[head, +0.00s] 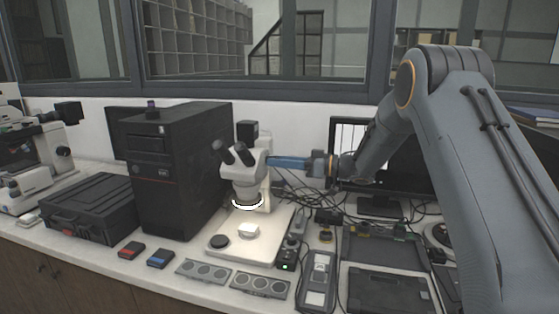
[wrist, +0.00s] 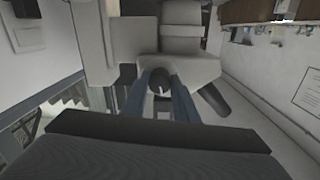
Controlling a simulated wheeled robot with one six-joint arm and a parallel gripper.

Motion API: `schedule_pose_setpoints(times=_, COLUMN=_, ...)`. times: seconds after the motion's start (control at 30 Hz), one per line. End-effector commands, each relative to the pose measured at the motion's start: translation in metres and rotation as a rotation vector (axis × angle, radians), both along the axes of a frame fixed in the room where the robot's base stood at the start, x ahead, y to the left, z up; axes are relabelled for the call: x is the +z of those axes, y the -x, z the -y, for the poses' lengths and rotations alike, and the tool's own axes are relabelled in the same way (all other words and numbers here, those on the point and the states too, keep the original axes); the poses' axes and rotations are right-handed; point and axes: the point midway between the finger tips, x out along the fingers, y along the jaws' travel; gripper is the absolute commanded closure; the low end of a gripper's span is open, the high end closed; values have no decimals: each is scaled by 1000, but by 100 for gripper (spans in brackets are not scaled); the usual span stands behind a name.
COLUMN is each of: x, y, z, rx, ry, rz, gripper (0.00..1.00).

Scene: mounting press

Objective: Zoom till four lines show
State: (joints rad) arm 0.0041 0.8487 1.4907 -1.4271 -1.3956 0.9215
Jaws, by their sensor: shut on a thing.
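The stereo microscope (head: 252,178) stands on its lit white base at the middle of the bench, its ring light glowing. My gripper (head: 272,161) reaches in from the right, its blue fingers against the right side of the microscope head. In the wrist view my gripper (wrist: 158,84) is shut on a dark round zoom knob (wrist: 160,88) with a pale mark pointing about upward. The monitor (head: 348,133) behind shows dark vertical lines on white. My arm hides part of its screen, so I cannot tell the full number of lines.
A black computer tower (head: 178,170) stands close left of the microscope, with a black case (head: 92,204) beyond it. Cables (head: 300,195) lie tangled to the right. Grey holders with round discs (head: 203,270) lie at the front edge. Another microscope (head: 28,160) stands far left.

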Motion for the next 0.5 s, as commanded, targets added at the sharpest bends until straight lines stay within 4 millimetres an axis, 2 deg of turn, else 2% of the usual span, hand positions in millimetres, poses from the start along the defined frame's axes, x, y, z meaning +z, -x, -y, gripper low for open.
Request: schedule_pose_setpoints(times=0.5, x=1, y=0, z=0, rx=0, ry=-89, rz=-421, gripper=96)
